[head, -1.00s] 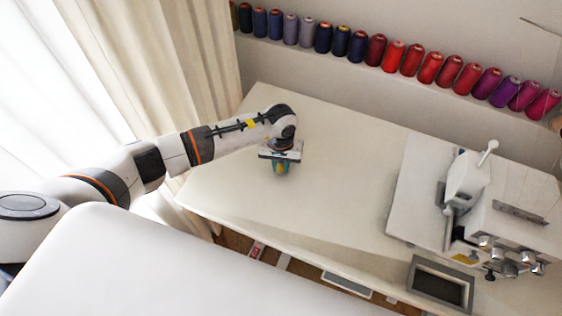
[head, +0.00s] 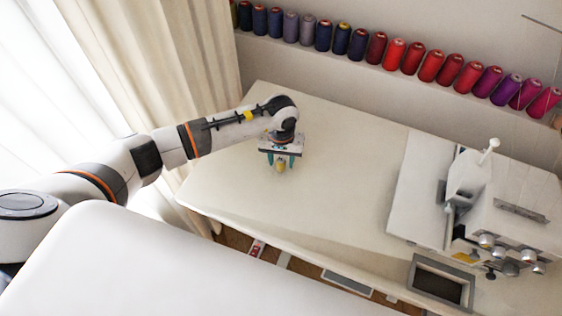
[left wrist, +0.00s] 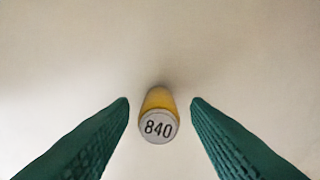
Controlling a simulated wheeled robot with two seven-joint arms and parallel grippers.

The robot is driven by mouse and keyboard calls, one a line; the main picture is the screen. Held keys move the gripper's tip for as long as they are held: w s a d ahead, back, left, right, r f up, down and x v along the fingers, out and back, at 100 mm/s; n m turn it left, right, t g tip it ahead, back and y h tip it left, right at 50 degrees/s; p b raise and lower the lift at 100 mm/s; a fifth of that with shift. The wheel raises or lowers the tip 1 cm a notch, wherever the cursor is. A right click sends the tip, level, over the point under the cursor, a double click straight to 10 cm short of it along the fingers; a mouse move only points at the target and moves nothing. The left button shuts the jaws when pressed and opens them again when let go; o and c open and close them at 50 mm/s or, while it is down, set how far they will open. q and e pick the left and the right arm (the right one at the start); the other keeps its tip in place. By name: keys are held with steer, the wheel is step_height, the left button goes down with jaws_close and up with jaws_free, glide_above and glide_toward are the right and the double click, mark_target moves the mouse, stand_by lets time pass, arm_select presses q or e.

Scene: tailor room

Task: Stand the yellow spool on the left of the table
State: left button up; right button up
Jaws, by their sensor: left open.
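The yellow spool (head: 280,168) stands upright on the left part of the white table (head: 330,190). In the left wrist view the spool (left wrist: 159,116) shows its pale round top marked "840", with its yellow side behind. My left gripper (head: 282,162) is above the spool and open. Its two green fingers (left wrist: 159,103) are spread on either side of the spool, with a gap on both sides, touching neither side. My right gripper is not in view.
A sewing machine (head: 480,205) stands on the right of the table. A row of coloured thread spools (head: 395,53) lines the wall shelf behind. Curtains (head: 185,60) hang at the left. The table around the spool is clear.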

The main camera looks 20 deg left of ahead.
arm_select(q)
step_height(320, 180, up, 10)
steer(key=b, duration=0.2)
steer(key=shift+r, duration=0.15)
